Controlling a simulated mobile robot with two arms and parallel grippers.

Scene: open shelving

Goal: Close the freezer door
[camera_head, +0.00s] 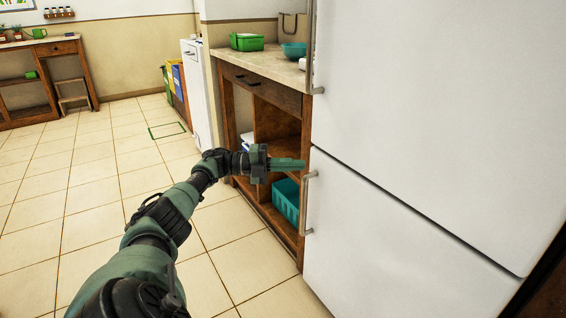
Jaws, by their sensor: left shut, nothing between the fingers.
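A white fridge-freezer fills the right side. Its lower door (400,255), which I take as the freezer door, has a vertical metal handle (306,203) near its left edge. A dark seam separates it from the upper door (440,110). The lower door looks about level with the upper one; I cannot tell if it is fully shut. My left gripper (290,164) has its green fingers shut and empty. In the picture, the fingertips are just left of the handle's top; I cannot tell whether they touch. My right gripper is not in view.
A wooden open-shelf counter (264,92) stands left of the fridge, with a teal basket (286,200) low inside. A green container (247,42) and a teal bowl (293,50) are on top. The tiled floor (70,200) at left is clear.

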